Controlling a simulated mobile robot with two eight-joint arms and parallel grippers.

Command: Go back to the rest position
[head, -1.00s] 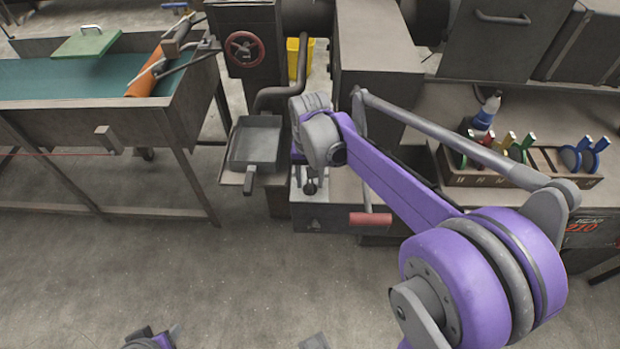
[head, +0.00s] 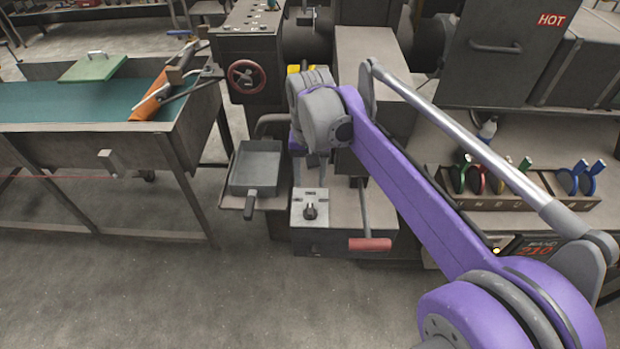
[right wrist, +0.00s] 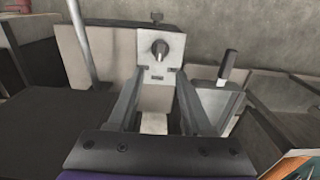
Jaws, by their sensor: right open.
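My right arm comes in from the lower right of the head view. Its gripper (head: 310,172) points down above a grey machine, just behind a small light box with a dark knob (head: 310,211). The fingers are partly hidden by my wrist in the head view. In the right wrist view the right gripper (right wrist: 158,92) is open and empty, its two fingers apart with the knob box (right wrist: 160,56) beyond them. My left gripper is not in view.
A grey pan (head: 256,168) sits left of the knob box. A red-handled lever (head: 370,244) sticks out in front. A teal-bedded table (head: 60,102) stands left. A wooden rack (head: 490,201) with coloured clamps is on the right. The floor in front is clear.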

